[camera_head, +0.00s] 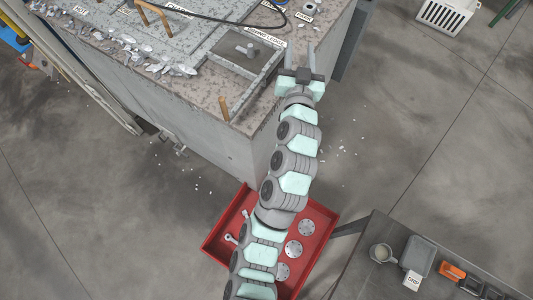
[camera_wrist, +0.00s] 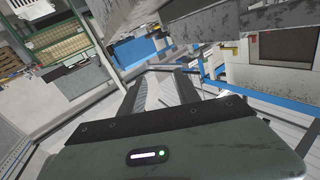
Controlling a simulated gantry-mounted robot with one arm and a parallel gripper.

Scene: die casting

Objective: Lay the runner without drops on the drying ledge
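The drying ledge (camera_head: 232,66) is a dark, recessed rectangle on top of the stone-like block, with its label along the upper right edge. A small grey metal piece (camera_head: 246,49), which looks like a runner, lies on it. Whether it bears drops is too small to tell. My gripper (camera_head: 298,52) is to the right of the ledge, apart from that piece. Its two fingers are spread with nothing visible between them. The wrist view also shows my gripper (camera_wrist: 163,85) with fingers apart and empty, facing the room.
A red tray (camera_head: 211,245) with round holed discs and small pieces lies below, partly hidden by my arm. A dark table (camera_head: 366,260) with a cup and an orange item is at lower right. Metal scraps (camera_head: 130,50) line the block's left edge.

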